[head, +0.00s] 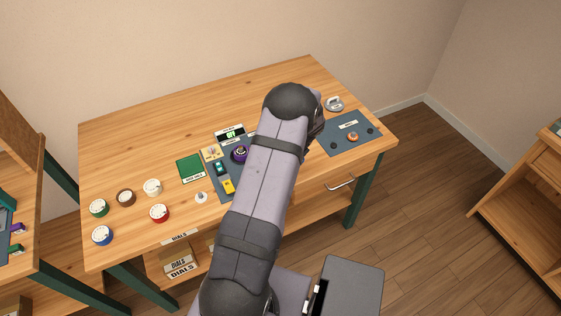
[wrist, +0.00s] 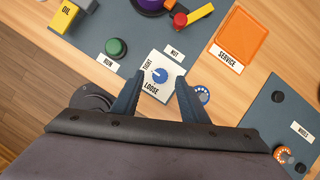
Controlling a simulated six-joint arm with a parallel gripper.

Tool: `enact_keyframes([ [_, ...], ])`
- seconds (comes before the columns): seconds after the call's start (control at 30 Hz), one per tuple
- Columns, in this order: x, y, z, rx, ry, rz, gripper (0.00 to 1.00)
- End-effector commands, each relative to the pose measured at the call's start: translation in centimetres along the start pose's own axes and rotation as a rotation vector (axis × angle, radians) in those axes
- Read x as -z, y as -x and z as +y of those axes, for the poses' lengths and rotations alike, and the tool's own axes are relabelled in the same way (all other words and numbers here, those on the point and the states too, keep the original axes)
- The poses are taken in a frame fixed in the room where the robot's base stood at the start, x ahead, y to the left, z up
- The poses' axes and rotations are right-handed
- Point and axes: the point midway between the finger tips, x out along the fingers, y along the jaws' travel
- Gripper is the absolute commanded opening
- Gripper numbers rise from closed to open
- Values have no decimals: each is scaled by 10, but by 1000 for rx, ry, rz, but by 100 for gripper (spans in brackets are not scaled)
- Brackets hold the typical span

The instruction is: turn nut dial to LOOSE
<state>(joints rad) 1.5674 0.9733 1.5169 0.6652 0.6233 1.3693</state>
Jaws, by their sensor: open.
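The nut dial is a white square block (wrist: 170,88) with a round blue knob (wrist: 160,76) on top. A white mark shows on the knob, but its exact direction is too small to tell. TIGHT is printed along the block's left side and LOOSE along its near side. A NUT label (wrist: 174,53) lies just beyond it. My gripper (wrist: 159,79) is open and empty, its dark fingers on either side of the knob in the wrist view. Their height above the block and any contact cannot be told. In the head view my arm hides the nut dial and gripper.
In the wrist view, a green RUN button (wrist: 116,47) and yellow OIL block (wrist: 68,14) stand left. A red-ended yellow lever (wrist: 195,17) is beyond; an orange SERVICE tray (wrist: 240,38) and blue-and-white disc (wrist: 203,95) lie right. Several round dials, including a red one (head: 159,213), stand left in the head view.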

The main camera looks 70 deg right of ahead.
Motion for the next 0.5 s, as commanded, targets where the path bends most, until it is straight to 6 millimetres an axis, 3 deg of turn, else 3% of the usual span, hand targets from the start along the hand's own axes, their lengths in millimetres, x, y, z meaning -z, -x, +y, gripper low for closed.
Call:
enact_keyframes([
  [0.23, -1, -18, 0, 0, 0, 0, 40],
  [0.5, 0, -22, 0, 1, 0, -1, 40],
])
